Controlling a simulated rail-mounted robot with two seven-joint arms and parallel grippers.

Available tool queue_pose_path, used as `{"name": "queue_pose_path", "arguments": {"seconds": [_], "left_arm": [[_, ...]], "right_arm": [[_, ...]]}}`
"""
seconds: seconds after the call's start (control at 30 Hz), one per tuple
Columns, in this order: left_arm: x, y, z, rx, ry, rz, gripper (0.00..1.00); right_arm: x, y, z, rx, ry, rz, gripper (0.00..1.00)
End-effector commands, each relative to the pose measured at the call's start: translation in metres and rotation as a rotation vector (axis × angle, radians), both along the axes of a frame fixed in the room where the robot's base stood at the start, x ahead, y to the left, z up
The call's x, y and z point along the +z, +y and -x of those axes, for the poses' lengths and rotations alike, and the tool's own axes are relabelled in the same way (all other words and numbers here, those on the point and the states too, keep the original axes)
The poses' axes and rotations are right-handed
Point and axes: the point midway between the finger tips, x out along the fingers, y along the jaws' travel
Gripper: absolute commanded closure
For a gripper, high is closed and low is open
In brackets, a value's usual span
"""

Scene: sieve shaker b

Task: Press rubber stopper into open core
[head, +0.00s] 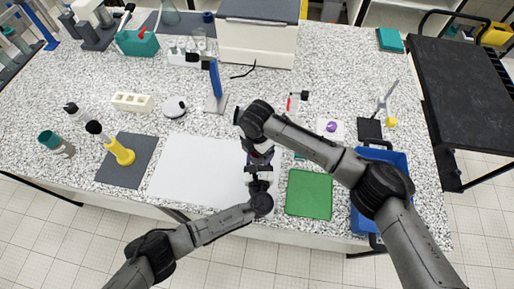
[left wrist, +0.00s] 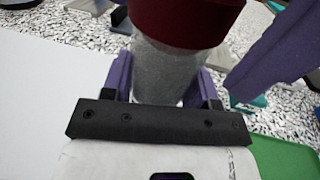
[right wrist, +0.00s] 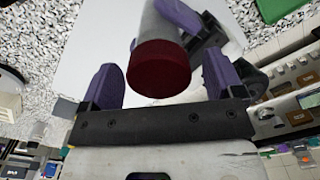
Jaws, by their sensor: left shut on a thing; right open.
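My left gripper (left wrist: 165,82) is shut around a grey, speckled cylinder (left wrist: 170,72), which seems to be the core. A dark red rubber stopper (left wrist: 190,18) covers its end; how deep it sits I cannot tell. In the right wrist view the stopper (right wrist: 160,70) shows its flat face between the purple fingers of my open right gripper (right wrist: 160,82), with gaps on both sides. The cylinder (right wrist: 158,25) runs away behind it. In the head view both grippers meet over the right edge of the white sheet, and my arms mostly hide the core.
The white sheet (head: 190,165) is clear. A green mat (head: 309,194) and a blue tray (head: 400,160) lie to the right. A blue upright piece (head: 215,80) stands behind.

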Motion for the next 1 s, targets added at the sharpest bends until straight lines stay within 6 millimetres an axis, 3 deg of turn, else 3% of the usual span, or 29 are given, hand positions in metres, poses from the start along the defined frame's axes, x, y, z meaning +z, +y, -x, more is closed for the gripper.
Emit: {"name": "queue_pose_path", "arguments": {"seconds": [0.17,0.63,1.0], "left_arm": [[-0.001,0.0,0.0,0.001,0.001,-0.001,0.89],[-0.001,0.0,0.0,0.001,0.001,-0.001,0.89],[-0.001,0.001,0.0,0.001,0.001,-0.001,0.89]], "right_arm": [[0.017,0.0,-0.001,0.001,-0.002,-0.002,0.13],[0.098,0.0,-0.001,-0.001,-0.003,-0.001,0.13],[0.119,0.0,0.0,0.0,0.0,0.0,0.13]]}}
